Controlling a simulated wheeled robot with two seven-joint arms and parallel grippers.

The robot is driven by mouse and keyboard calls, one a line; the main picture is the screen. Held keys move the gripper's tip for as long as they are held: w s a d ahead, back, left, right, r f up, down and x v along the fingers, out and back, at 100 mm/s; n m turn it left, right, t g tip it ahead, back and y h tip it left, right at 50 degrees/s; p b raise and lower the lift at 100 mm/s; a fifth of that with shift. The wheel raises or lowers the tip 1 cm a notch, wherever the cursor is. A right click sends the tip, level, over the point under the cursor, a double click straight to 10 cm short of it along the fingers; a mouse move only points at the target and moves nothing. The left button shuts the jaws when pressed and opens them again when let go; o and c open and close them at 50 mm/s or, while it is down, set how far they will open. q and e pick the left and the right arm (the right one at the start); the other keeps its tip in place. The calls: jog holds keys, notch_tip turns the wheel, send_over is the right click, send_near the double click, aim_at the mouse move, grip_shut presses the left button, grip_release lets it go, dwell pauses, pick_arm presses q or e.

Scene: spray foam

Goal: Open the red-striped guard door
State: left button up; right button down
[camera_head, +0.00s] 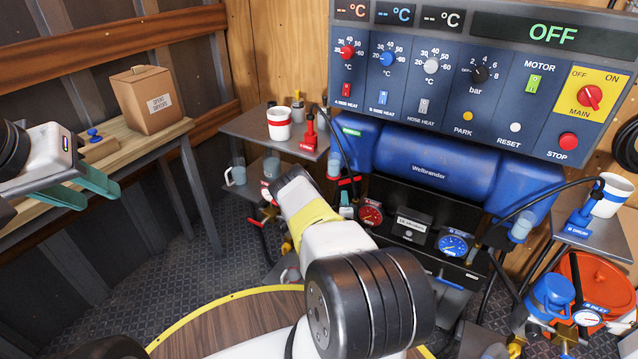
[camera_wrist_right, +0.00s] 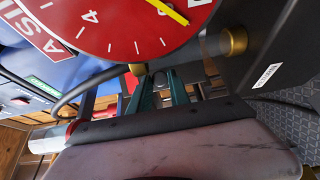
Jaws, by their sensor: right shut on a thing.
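I cannot clearly make out the red-striped guard door in either view. A small red and dark part (camera_head: 346,181) shows at the left of the blue machine, beyond my right wrist. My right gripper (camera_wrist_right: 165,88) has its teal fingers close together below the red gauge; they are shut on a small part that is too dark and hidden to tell. In the head view my right arm covers much of that place. My left gripper (camera_head: 92,192) is open and empty, at the left by the wooden bench.
The blue machine (camera_head: 430,165) stands under a control panel (camera_head: 460,80) reading OFF. A red gauge (camera_head: 370,213), also large in the wrist view (camera_wrist_right: 120,20), and a blue gauge (camera_head: 454,243) sit low on it. Hoses hang nearby. A cardboard box (camera_head: 148,98) stands on the bench.

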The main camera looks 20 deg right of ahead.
jog(key=shift+s+d+n+t+y, duration=0.35)
jog(key=shift+s+n+y, duration=0.3)
jog(key=shift+y, duration=0.35)
jog(key=c, duration=1.2)
grip_release()
jog(key=shift+c, duration=0.2)
jog(key=v, duration=0.7)
jog(key=shift+s+a, duration=0.15)
jog(key=shift+s, duration=0.15)
